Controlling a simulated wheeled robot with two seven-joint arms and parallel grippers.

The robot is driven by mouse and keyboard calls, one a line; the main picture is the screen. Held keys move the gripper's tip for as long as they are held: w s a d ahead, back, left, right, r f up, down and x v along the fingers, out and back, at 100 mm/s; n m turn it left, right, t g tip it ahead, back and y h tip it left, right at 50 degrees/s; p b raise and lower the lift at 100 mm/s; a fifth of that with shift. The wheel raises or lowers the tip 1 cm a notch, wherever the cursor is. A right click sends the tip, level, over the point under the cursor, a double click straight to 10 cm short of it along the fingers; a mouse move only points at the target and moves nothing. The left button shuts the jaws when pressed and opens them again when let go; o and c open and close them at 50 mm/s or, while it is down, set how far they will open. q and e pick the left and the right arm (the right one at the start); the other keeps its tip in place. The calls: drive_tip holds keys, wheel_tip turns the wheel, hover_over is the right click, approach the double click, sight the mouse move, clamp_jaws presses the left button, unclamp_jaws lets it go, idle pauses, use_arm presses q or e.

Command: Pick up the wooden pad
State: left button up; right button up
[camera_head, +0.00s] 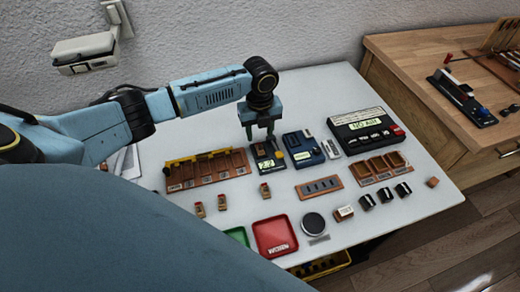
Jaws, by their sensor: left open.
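My left gripper (259,136) points down above the back middle of the white table (335,90). Its two fingers are apart with nothing seen between them. A small dark device with a lit display (265,163) is just below and in front of it. I cannot tell for sure which piece is the wooden pad. A small plain brown wooden block (432,182) lies near the table's right edge, well away from the gripper. Small wooden pieces with red parts (222,203) stand at the front left. My right gripper is not in view.
A row of wooden compartments (207,170) stands left of the gripper. A blue device (303,149), a black scale (366,128) and a slotted wooden block (319,187) stand to the right. Red (275,237) and green (238,236) trays lie at the front.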

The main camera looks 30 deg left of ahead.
sight(259, 146)
use_arm(q)
wheel_tip(259, 146, down, 5)
drive_tip(key=shift+s+f+b, duration=0.1)
drive_tip(key=shift+b, duration=0.4)
clamp_jaws()
